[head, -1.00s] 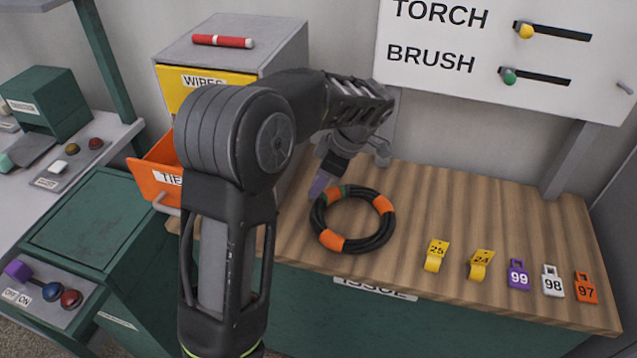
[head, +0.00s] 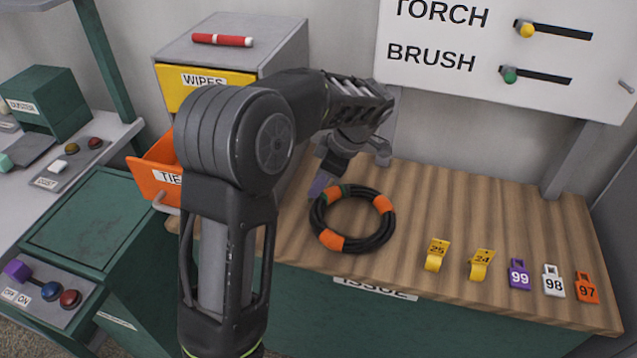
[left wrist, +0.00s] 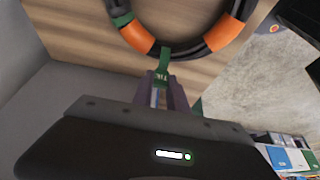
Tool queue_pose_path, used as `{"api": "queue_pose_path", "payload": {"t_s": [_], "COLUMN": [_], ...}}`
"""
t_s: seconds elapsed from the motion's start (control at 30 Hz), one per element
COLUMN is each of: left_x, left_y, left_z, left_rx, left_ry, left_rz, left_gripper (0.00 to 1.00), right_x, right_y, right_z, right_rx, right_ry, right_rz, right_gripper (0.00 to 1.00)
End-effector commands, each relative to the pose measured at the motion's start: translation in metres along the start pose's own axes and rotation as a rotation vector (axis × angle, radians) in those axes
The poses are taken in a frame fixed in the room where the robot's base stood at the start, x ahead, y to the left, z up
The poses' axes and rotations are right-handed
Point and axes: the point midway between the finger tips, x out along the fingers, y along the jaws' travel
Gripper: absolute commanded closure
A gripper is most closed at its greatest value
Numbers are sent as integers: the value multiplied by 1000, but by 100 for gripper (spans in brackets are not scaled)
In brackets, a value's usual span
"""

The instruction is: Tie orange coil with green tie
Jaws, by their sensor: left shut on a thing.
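The orange coil (head: 331,241) is a black hose ring with orange bands, lying flat on the wooden bench. A green patch (head: 346,189) shows on its far left side, beside an orange band. The coil also shows in the left wrist view (left wrist: 222,33). My left gripper (head: 320,186) is at the coil's left edge, pointing down, with purple fingertips. In the left wrist view it is shut on the green tie (left wrist: 163,70), a lettered strip that reaches the coil's edge. Whether the strip passes around the hose is hidden. My right gripper is out of view.
An open orange drawer (head: 152,183) stands left of the coil, under a yellow drawer (head: 190,88). Yellow tags (head: 437,255) and numbered tags (head: 519,274) lie along the bench's front right. The bench (head: 470,205) behind them is clear. A white board (head: 440,30) hangs above.

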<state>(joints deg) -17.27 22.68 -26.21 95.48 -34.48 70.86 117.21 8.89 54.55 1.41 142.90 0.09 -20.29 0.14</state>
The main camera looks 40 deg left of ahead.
Motion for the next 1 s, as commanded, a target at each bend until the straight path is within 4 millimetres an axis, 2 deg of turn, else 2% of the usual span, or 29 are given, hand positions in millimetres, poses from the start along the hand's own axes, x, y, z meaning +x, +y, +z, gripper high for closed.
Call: {"api": "queue_pose_path", "payload": {"t_s": [1.0], "left_x": [21], "left_y": [0], "left_z": [9], "left_rx": [0], "left_ry": [0], "left_rz": [0], "left_gripper": [100], "right_x": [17], "right_y": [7], "right_z": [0], "right_rx": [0], "right_ry": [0], "right_rz": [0], "right_gripper": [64]}}
